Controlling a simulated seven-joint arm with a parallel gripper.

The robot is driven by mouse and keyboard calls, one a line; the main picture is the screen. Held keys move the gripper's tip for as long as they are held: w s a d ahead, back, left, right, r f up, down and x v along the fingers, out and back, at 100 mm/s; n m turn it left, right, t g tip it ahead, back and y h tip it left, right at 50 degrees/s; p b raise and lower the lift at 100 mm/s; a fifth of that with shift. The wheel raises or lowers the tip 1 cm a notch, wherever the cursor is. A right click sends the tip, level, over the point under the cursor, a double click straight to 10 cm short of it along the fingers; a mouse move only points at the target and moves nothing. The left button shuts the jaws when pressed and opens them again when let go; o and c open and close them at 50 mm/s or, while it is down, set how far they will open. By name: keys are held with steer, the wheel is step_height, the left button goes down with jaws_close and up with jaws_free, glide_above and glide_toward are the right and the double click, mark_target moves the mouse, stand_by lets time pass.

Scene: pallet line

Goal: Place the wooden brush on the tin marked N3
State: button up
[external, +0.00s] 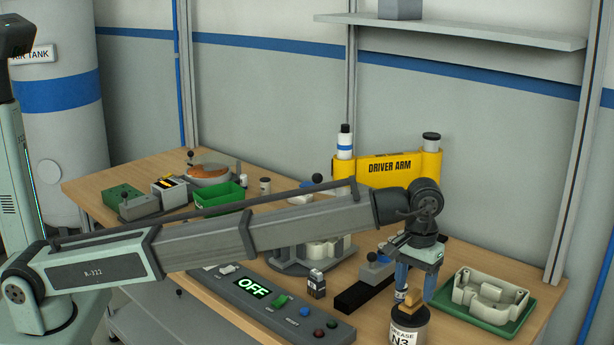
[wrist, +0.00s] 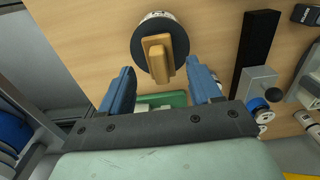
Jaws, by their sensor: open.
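The wooden brush (external: 409,303) is a small tan block on the dark lid of a tin (external: 404,338) marked GREASE N3 at the front right of the bench. In the wrist view the brush (wrist: 158,58) lies across the round dark top of the tin (wrist: 138,45), within its rim on most sides, one end near the edge. My gripper (external: 415,288) points down just above the tin. Its blue fingers are open, and in the wrist view the gripper (wrist: 160,68) has visible gaps on both sides of the brush. Nothing is held.
A green tray (external: 522,308) with a cream casting (external: 491,295) stands right of my gripper. A black bar (external: 362,294), a grey block with a knob (external: 377,268) and a control panel (external: 270,305) reading OFF lie to the left. The yellow driver arm holder (external: 388,168) stands behind.

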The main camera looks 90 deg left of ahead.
mark_target(413, 292)
step_height(413, 292, up, 9)
steer(key=shift+f, duration=0.2)
